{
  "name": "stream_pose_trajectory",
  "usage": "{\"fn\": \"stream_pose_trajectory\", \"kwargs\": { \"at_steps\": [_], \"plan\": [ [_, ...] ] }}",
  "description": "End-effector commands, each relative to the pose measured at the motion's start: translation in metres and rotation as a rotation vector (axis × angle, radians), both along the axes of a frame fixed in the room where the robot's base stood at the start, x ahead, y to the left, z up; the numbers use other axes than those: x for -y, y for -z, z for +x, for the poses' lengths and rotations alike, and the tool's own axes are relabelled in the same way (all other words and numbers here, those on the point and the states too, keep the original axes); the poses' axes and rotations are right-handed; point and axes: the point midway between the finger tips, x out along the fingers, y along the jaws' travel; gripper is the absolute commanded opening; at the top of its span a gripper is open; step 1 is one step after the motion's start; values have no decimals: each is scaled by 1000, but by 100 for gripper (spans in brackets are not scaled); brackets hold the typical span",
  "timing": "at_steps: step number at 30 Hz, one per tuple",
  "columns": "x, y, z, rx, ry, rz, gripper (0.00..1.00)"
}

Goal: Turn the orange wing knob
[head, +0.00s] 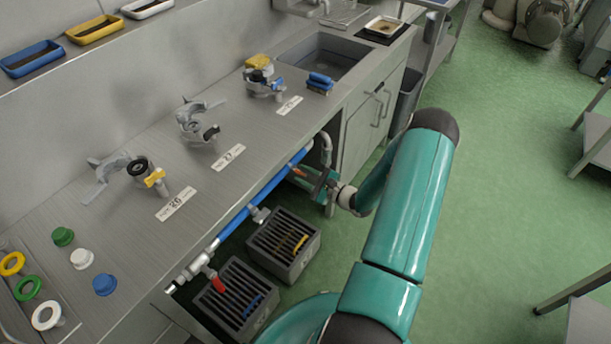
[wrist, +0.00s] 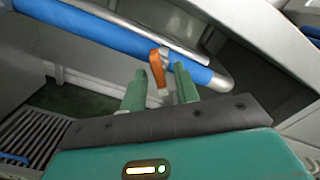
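The orange wing knob (wrist: 157,68) stands in front of the blue pipe (wrist: 130,40) in the wrist view, its flat wing roughly upright and slightly tilted. In the head view the orange knob (head: 299,172) is a small spot at the upper end of the blue pipe (head: 262,192), under the counter edge. My gripper (wrist: 160,78) is open, with one green finger on each side of the knob. Gaps show between the fingers and the wing; contact is not visible.
The steel counter (head: 130,230) lies over the pipe. A red handle (head: 214,283) and a grey fitting (head: 260,214) sit further along the pipe. Two slatted dark crates (head: 283,240) stand below. Open green floor lies to the right.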

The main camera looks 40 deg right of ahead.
Motion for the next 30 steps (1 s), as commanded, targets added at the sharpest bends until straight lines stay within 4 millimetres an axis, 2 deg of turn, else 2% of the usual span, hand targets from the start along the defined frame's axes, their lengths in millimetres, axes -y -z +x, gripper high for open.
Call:
{"fn": "stream_pose_trajectory", "kwargs": {
  "at_steps": [2,7,20,30],
  "plan": [
    [0,0,0,0,0,0,31],
    [0,0,0,0,0,0,0],
    [0,0,-1,-17,1,51,0],
    [0,1,-2,-94,1,266,0]
  ]
}}
